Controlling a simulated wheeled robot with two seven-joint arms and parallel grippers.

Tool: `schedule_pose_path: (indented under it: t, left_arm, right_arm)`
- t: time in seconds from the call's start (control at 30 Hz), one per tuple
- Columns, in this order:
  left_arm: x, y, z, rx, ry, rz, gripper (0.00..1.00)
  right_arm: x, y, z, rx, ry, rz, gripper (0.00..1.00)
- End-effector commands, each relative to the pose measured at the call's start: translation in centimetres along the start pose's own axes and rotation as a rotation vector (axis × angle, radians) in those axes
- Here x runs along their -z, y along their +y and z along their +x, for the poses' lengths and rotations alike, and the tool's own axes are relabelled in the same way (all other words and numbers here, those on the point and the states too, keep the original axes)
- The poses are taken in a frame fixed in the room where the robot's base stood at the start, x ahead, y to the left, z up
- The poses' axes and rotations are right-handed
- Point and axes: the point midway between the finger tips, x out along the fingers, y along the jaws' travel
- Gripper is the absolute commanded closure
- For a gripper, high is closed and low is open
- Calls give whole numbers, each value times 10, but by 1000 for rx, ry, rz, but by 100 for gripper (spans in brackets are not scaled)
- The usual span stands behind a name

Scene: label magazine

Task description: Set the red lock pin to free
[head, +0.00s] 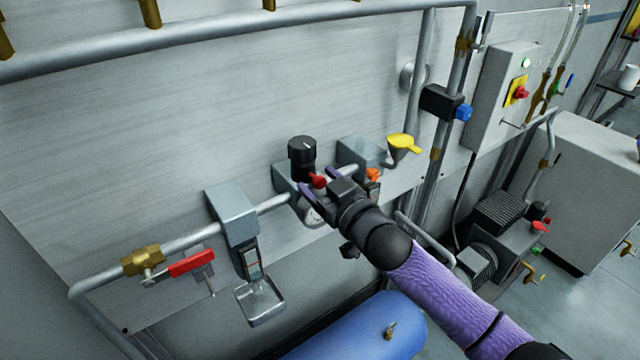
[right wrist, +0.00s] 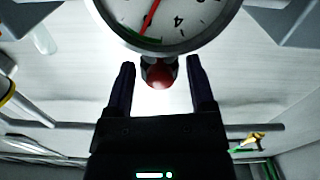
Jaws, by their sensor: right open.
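The red lock pin (head: 318,181) sticks out from the regulator body below a black round knob (head: 302,150). In the right wrist view the pin's rounded red end (right wrist: 160,76) lies between my two dark fingers, below a round gauge (right wrist: 165,18). My right gripper (head: 320,184) is open, with one finger on each side of the pin. A gap shows between the pin and each finger. My left gripper is not in view.
A pipe runs along the wall through a grey filter unit (head: 232,212) and a valve with a red handle (head: 192,262). A yellow funnel (head: 403,145) stands right of the regulator. A blue tank (head: 360,332) lies below.

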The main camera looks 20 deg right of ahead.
Motion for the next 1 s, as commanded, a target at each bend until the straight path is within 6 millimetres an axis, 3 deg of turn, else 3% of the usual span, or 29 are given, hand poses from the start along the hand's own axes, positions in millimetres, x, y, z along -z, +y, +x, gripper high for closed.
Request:
schedule_pose_path:
  t: [0.27, 0.6, 1.0]
  left_arm:
    - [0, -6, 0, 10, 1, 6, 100]
    - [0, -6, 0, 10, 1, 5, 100]
    - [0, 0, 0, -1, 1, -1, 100]
  right_arm:
    - [0, 0, 3, 0, 0, 0, 30]
    - [0, 0, 3, 0, 0, 0, 100]
    - [0, 0, 2, 0, 0, 0, 100]
